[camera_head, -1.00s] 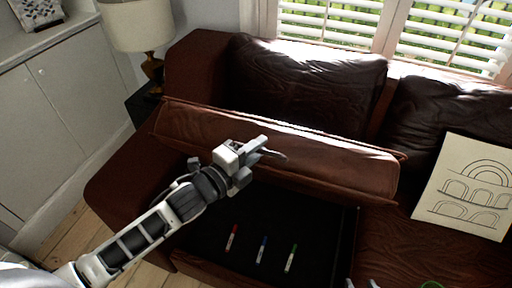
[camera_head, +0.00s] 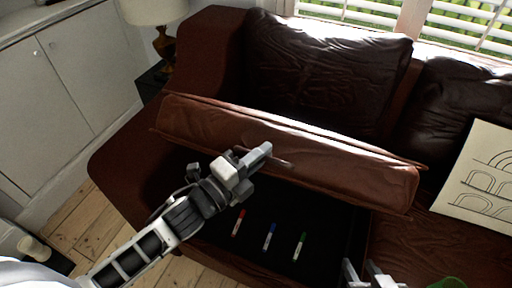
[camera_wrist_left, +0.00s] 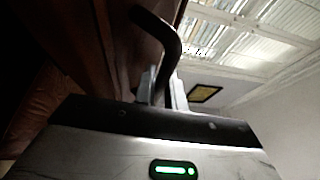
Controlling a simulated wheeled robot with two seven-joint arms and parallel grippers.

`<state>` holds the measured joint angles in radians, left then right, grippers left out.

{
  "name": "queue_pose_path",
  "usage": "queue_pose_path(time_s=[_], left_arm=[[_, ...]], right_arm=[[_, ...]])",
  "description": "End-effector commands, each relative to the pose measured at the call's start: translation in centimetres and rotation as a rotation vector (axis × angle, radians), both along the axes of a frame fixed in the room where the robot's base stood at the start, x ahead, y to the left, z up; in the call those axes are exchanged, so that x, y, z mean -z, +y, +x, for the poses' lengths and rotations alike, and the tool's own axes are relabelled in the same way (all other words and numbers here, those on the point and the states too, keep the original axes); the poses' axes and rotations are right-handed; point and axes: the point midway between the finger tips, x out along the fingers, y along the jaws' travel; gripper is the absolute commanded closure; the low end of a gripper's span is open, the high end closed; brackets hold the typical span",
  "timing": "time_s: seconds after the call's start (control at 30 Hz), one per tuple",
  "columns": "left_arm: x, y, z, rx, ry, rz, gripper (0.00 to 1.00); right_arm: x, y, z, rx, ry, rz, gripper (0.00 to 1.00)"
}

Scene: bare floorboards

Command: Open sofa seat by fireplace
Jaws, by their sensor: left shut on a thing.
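The brown leather sofa seat (camera_head: 300,158) in the head view is tilted up, with a dark storage space (camera_head: 330,232) open beneath it. My left gripper (camera_head: 262,156) is at the front face of the raised seat, shut on its handle. In the left wrist view the dark curved handle (camera_wrist_left: 168,45) rises from between the fingers (camera_wrist_left: 160,88), beside the brown seat. My right gripper (camera_head: 368,277) shows only its fingertips at the bottom edge, apart from each other and in front of the sofa. No fireplace is in view.
Red (camera_head: 239,222), blue (camera_head: 269,237) and green (camera_head: 299,246) markers lie in the storage space. A drawing on paper (camera_head: 482,185) rests on the sofa at the right. A lamp (camera_head: 160,40) and a white cabinet (camera_head: 65,80) stand at the left. A green thing (camera_head: 448,283) shows at the bottom right.

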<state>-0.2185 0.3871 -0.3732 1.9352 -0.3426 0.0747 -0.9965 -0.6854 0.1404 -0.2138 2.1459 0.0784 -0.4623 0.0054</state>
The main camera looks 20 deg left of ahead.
Motion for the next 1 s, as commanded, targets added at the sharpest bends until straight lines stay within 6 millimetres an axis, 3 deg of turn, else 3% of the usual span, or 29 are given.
queue_pose_path(time_s=[0.27,0.3,0.33,0.83,1.0], left_arm=[[0.0,0.1,0.0,-0.003,0.002,0.003,1.0],[0.0,0.1,0.0,-0.004,0.002,0.003,0.83],[0.0,0.1,0.0,-0.004,0.002,0.003,0.8],[0.0,0.1,0.0,-0.002,0.0,0.002,0.8],[0.3,0.7,-1.1,-0.003,0.003,0.002,0.8]], right_arm=[[-0.1,0.1,0.0,0.0,-0.001,0.003,0.64],[-0.1,0.1,0.0,0.0,-0.001,0.003,0.64],[-0.1,0.1,0.0,0.0,-0.001,0.003,0.64],[-0.1,0.1,0.0,0.0,-0.001,0.002,0.64],[0.1,0.1,0.0,0.0,0.0,0.002,0.64]])
